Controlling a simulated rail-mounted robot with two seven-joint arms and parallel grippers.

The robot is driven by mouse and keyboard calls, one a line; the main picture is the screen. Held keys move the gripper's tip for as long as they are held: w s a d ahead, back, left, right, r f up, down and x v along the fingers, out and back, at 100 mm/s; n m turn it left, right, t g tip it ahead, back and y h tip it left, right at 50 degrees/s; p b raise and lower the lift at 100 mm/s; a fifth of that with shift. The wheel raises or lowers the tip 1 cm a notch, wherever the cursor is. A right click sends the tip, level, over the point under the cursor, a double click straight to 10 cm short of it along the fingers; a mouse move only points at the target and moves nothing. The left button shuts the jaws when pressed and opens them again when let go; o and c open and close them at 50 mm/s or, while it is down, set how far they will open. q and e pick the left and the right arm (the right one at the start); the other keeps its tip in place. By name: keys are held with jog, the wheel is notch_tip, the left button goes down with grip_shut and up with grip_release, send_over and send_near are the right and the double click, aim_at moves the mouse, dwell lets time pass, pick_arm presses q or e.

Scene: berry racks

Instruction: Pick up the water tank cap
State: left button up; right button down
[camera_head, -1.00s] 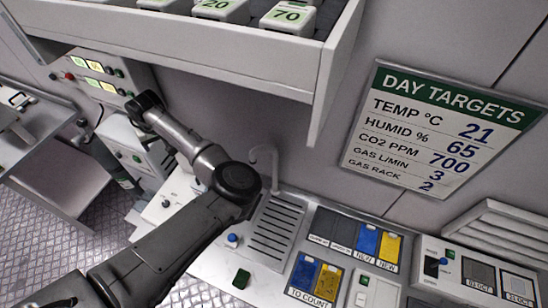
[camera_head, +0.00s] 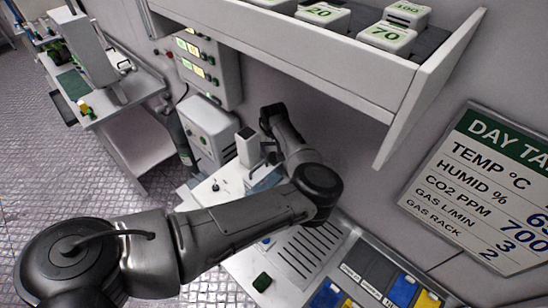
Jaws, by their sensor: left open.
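My left arm reaches in from the lower left, bends at a dark elbow and runs back toward the wall. My left gripper (camera_head: 262,166) hangs at its far end, over the back left of the white counter, and is open; its fingertips are small and partly hidden. I cannot make out the water tank cap for certain. A small dark knob (camera_head: 215,187) stands on a white surface left of the gripper, apart from it; I cannot tell whether it is the cap. My right gripper is not in view.
A shelf (camera_head: 375,82) with numbered white blocks overhangs the counter. A grey control box (camera_head: 208,68) is on the wall, with a white unit (camera_head: 208,130) below it. A slotted drain (camera_head: 308,250) and coloured packets (camera_head: 403,290) lie right of my arm. A side bench (camera_head: 120,98) stands left.

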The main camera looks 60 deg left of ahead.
aim_at(274, 155)
pick_arm(q)
jog(key=shift+w+a+f+p, duration=0.1)
jog(key=shift+a+f+p, duration=0.1)
jog(key=shift+f, duration=1.15)
jog(key=shift+w+a+f+p, duration=0.1)
jog(key=shift+a+f+p, duration=0.05)
jog(key=shift+f, duration=1.2)
jog(key=c, duration=1)
